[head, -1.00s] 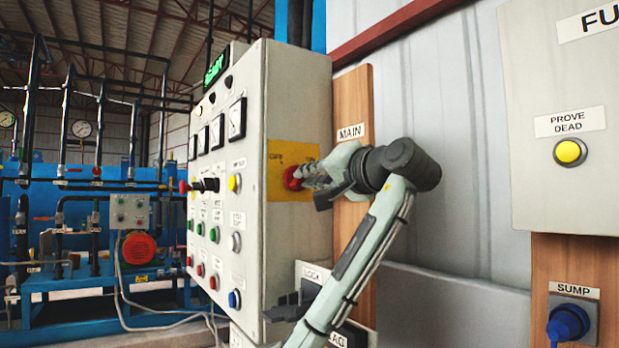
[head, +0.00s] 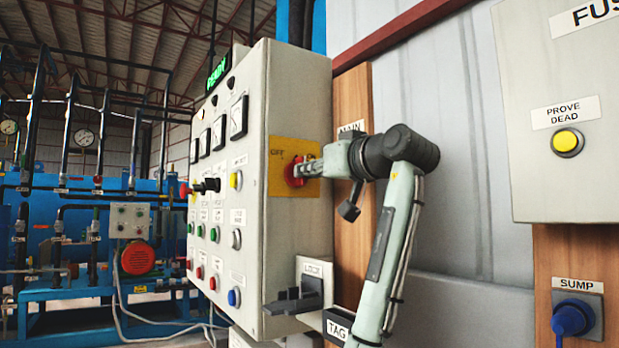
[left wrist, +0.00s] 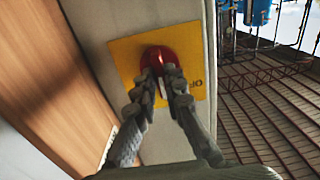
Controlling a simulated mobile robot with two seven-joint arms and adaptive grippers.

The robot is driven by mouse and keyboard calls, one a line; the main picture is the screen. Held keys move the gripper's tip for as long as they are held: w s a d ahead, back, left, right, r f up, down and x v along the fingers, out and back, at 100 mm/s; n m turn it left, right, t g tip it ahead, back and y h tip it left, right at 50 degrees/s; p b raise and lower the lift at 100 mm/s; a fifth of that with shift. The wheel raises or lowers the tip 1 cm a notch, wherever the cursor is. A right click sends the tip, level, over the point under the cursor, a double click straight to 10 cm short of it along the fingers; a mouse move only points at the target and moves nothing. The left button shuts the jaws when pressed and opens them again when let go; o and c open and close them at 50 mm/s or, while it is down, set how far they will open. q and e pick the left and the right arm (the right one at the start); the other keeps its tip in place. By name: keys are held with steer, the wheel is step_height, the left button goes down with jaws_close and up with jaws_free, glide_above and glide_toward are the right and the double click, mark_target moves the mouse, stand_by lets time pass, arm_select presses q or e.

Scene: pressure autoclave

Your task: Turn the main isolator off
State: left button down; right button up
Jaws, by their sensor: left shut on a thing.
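The main isolator is a red rotary knob (head: 292,172) on a yellow plate (head: 281,186) on the side wall of the grey control cabinet. OFF is printed at the plate's upper left; the fingers cover part of its right side. My left gripper (head: 303,169) is shut on the knob. In the left wrist view, its two fingers (left wrist: 163,84) lie on either side of the red knob (left wrist: 158,57), over the yellow plate (left wrist: 124,60). A pale line shows between the fingers. The knob's exact setting is hard to tell. My right gripper is not in view.
A wooden board (head: 354,240) with a MAIN label stands right behind my left wrist. LOCK (head: 312,268) and TAG (head: 337,328) holders sit below. A grey FU-labelled box (head: 560,180) and a blue SUMP plug (head: 572,318) are at right. Blue pipework fills the left.

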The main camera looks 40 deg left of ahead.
arm_select(q)
steer(key=shift+s+n+b, duration=0.1)
steer(key=shift+n+b, duration=0.25)
steer(key=shift+n, duration=4.15)
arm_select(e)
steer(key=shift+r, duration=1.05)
arm_select(q)
steer(key=c, duration=1.6)
jaws_free()
steer(key=v, duration=1.2)
